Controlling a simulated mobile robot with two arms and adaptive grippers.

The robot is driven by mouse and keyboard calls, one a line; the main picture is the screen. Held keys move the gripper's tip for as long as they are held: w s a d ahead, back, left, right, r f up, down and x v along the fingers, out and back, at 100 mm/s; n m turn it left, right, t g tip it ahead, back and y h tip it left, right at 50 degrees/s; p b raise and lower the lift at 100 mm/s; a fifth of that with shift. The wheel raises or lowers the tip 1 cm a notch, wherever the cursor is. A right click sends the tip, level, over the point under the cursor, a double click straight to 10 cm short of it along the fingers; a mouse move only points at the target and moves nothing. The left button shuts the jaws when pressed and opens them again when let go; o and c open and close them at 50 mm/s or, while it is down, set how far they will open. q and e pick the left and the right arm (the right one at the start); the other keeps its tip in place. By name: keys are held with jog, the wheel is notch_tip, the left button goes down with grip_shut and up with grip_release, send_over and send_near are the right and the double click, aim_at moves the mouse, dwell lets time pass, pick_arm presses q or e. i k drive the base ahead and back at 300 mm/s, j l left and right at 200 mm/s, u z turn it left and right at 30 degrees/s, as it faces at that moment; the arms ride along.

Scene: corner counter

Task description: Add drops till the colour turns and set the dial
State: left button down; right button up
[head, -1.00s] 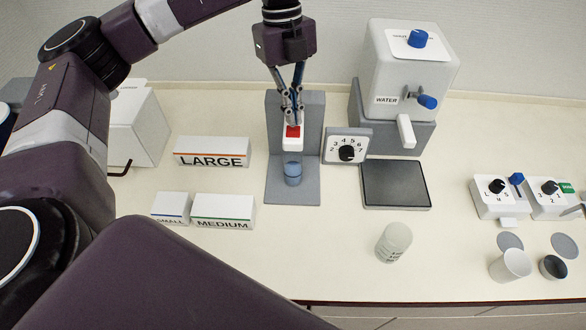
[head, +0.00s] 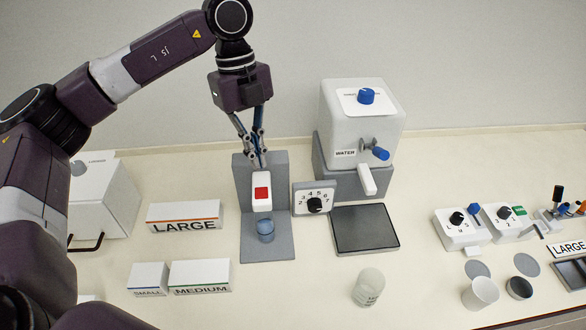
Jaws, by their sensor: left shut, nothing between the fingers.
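A grey dropper stand (head: 280,245) holds a white dispenser head with a red button (head: 261,193) on its front. A small cup of blue liquid (head: 265,231) stands below the head on the stand's base. My left gripper (head: 261,164) is shut and empty, pointing down just above the dispenser head, with its tips apart from the red button. The numbered dial (head: 314,202) with a black knob stands right of the stand; I cannot tell which number the knob points to. My right gripper is not in view.
A water dispenser (head: 362,125) stands behind a dark tray (head: 365,230). A frosted bottle (head: 368,287) is in front. LARGE (head: 185,216), SMALL (head: 148,279) and MEDIUM (head: 200,276) blocks lie left. Small dial units (head: 460,228) and cups (head: 480,293) are right.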

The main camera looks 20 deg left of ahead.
aim_at(314, 204)
jog(key=k+l, duration=0.5)
jog(key=k, duration=0.15)
jog(key=k+l, duration=0.5)
jog(key=k, duration=0.2)
